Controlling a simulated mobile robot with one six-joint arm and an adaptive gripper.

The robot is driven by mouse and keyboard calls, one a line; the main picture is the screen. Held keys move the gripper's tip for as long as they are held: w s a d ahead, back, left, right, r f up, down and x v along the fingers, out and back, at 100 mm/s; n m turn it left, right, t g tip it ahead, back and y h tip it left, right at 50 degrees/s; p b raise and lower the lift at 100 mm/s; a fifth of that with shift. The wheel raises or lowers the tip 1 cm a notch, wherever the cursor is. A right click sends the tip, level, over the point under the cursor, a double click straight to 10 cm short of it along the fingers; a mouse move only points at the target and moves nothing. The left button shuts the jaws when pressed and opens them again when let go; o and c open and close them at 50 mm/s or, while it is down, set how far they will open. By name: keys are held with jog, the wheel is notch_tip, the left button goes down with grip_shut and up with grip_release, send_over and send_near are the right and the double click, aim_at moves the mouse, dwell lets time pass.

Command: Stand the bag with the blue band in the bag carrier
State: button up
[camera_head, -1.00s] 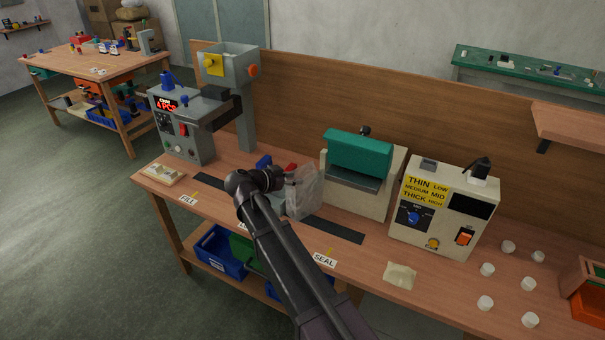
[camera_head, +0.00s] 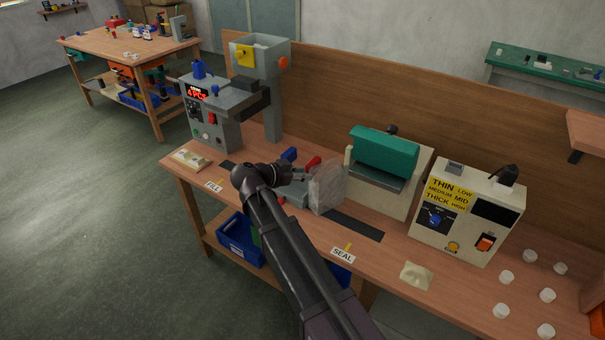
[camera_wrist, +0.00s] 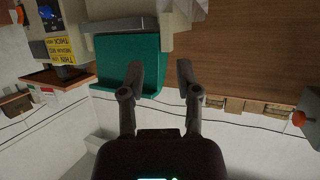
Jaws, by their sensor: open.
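The bag carrier (camera_head: 294,195) appears to be the grey block on the dark rail on the bench, partly behind my arm. A translucent, whitish upright piece (camera_head: 327,187) stands at its right; I cannot tell whether it is a bag or a carrier part. A flat pale bag (camera_head: 416,276) lies on the bench near the SEAL label. No blue band can be made out on it. My gripper (camera_head: 302,173) is over the rail, close to the upright piece. In the wrist view my gripper (camera_wrist: 158,75) is open, with nothing between its fingers.
The control box (camera_head: 465,215) and several white cups (camera_head: 506,278) are to the right. The filling machine (camera_head: 210,115) is at left, with a pale stack (camera_head: 190,160) before it.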

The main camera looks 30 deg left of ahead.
dwell(0.4)
jog(key=w+d+f+n+g, duration=0.1)
jog(key=d+f+g, duration=0.1)
jog(key=d, duration=0.8)
jog(key=w+d+f+g, duration=0.2)
jog(key=d+f+g, duration=0.1)
jog(key=d, duration=0.6)
jog(key=w+d+f+n+g, duration=0.1)
jog(key=d+f+g, duration=0.1)
jog(key=d, duration=0.8)
jog(key=s+d+f+n+g+y, duration=0.1)
jog(key=s+d, duration=0.4)
jog(key=d, duration=0.6)
jog(key=s+d+f+n+g+y, duration=0.2)
jog(key=s+d+f+g+y, duration=0.1)
jog(key=d, duration=0.9)
jog(key=shift+s+d+f+g+y, duration=0.25)
jog(key=shift+s+g+y, duration=0.35)
jog(key=shift+s+y, duration=0.6)
jog(key=shift+s, duration=0.15)
